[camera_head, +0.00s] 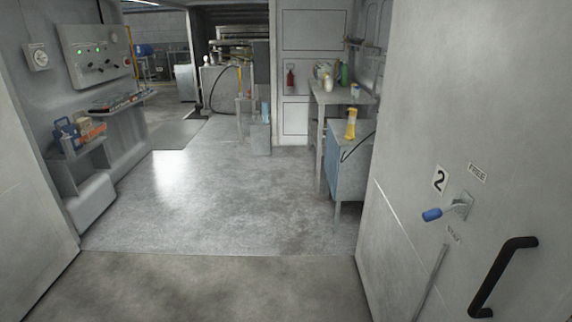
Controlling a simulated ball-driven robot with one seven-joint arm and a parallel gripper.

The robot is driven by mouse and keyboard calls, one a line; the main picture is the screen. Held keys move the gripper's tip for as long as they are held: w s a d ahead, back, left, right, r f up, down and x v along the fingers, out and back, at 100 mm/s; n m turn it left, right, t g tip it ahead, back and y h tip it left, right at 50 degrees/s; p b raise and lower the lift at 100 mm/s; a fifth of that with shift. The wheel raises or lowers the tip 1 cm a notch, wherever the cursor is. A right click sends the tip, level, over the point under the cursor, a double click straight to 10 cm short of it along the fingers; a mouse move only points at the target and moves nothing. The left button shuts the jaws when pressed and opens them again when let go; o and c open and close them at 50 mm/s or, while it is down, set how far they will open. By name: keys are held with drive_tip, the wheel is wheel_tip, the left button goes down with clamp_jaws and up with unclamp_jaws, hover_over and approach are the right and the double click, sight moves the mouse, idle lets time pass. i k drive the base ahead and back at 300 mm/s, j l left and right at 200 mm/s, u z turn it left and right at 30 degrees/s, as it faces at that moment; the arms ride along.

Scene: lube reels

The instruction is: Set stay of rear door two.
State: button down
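Rear door two (405,125) is the large grey panel at the right of the head view, marked with a black "2" label (440,179). It stands swung open beside the doorway. A small lever with a blue grip (432,215) is mounted on a metal bracket below the label, its grip pointing left. A thin grey rod (430,283), perhaps the stay, runs slanting down the door below the lever; its lower end is cut off by the frame. A black pull handle (503,275) is at the lower right. My gripper is not in view.
Another grey panel (30,200) stands at the left edge. Between them the concrete (220,285) and the metal floor (230,190) are clear. Inside, a control panel (98,55) and shelf line the left; a bench (340,95) and blue cabinet (342,160) stand right.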

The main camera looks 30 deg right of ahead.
sight(431, 214)
drive_tip(key=z, duration=1)
